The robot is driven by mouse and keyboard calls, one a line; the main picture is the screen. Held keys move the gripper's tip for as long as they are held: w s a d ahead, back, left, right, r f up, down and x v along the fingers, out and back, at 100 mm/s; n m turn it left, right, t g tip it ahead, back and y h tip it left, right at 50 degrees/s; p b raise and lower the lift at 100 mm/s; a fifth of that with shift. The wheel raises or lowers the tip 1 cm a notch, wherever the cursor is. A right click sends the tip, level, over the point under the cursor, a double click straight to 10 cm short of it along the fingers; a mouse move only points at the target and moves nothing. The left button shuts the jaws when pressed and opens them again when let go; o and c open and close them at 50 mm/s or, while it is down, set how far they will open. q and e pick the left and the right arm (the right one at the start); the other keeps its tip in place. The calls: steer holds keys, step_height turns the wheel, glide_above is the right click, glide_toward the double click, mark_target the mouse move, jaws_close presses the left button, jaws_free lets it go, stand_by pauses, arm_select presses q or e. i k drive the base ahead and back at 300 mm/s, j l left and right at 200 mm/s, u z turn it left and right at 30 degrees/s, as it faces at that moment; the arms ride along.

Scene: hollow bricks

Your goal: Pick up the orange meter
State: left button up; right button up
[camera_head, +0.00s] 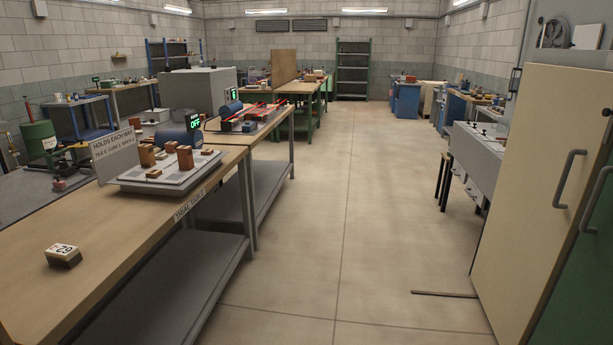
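I cannot make out an orange meter in the head view. Brownish-orange blocks (185,157) stand and lie on a grey raised platform (160,187) on the trial table (110,229), at left. A lettered sign (113,153) stands at the platform's left side. A small brown block with a white numbered top (64,255) lies alone on the table's near left part. Neither of my grippers is in view.
A bench behind the trial table holds blue cylinders, red rods (262,108) and green displays (195,119). Open concrete floor (350,220) runs down the middle. A cream cabinet (540,170) stands at right. A thin strip (445,294) lies on the floor near it.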

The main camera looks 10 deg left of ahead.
mark_target(135, 121)
steer(key=i, duration=2.2)
steer(key=i+u, duration=0.1)
steer(key=i, duration=0.45)
steer(key=i+u, duration=0.15)
steer(key=i, duration=0.4)
steer(key=i+l+u, duration=0.1)
steer(key=i, duration=0.45)
steer(key=i+l+u, duration=0.15)
steer(key=i, duration=0.45)
steer(key=i+l, duration=0.1)
steer(key=i, duration=1.15)
steer(key=i+u, duration=0.25)
steer(key=u, duration=0.15)
steer(key=i+u, duration=0.25)
steer(key=u, duration=0.15)
steer(key=i+l+u, duration=0.2)
steer(key=u, duration=0.2)
steer(key=i+u, duration=0.25)
steer(key=u, duration=0.15)
steer(key=i+l+u, duration=0.2)
steer(key=u, duration=0.25)
steer(key=i+l+u, duration=0.2)
steer(key=u, duration=0.2)
